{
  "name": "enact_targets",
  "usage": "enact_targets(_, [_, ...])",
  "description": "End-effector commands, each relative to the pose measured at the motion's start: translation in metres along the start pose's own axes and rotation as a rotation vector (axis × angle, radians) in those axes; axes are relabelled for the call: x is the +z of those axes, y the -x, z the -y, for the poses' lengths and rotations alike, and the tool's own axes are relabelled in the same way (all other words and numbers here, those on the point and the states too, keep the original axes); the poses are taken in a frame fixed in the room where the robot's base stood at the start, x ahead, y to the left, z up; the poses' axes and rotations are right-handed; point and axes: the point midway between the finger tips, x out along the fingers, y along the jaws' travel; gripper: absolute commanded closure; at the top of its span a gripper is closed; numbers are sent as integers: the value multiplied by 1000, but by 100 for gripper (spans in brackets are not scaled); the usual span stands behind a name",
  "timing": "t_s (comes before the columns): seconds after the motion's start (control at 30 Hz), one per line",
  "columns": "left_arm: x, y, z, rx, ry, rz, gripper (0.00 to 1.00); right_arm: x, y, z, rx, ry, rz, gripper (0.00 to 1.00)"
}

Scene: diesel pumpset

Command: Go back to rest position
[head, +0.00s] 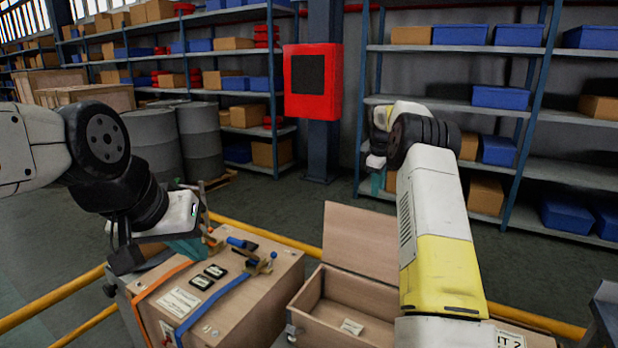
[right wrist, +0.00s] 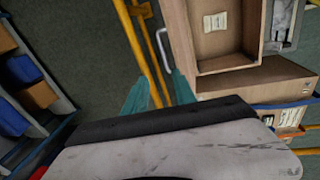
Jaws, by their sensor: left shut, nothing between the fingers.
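My left gripper (head: 188,248) is shut, its teal fingers just above the closed wooden crate at the left. Nothing shows held in it. My right arm reaches up on the right side of the head view and folds over. My right gripper (head: 377,182) hangs there, small and partly hidden by its wrist. In the right wrist view, the teal fingers of the right gripper (right wrist: 158,94) are apart and empty, with floor and yellow rail beyond them.
A wooden crate (head: 255,308) carries straps, labels and small tools. An open wooden box (head: 360,240) with raised lid stands beside it. Yellow rails (head: 60,300) run around them. Grey drums (head: 200,143), a red wall cabinet (head: 325,105) and shelves (head: 570,175) stand behind, across clear floor.

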Motion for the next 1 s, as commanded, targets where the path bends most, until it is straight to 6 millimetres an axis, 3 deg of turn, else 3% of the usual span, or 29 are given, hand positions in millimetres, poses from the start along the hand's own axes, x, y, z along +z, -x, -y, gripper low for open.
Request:
enact_targets(0.03, [0, 0, 0, 0, 0, 0, 100, -2, 24, 7, 10, -22, -17, 68])
enact_targets(0.2, [0, 0, 0, 0, 0, 0, 100, -1, 85, 40, 26, -119, -68, 68])
enact_targets(0.5, [0, 0, 0, 0, 0, 0, 100, 17, 172, 118, 37, -296, -164, 68])
enact_targets(0.73, [0, 0, 0, 0, 0, 0, 100, 43, 217, 192, 29, -436, -239, 68])
enact_targets(1.0, [0, 0, 0, 0, 0, 0, 100, 82, 240, 287, 0, -605, -329, 68])
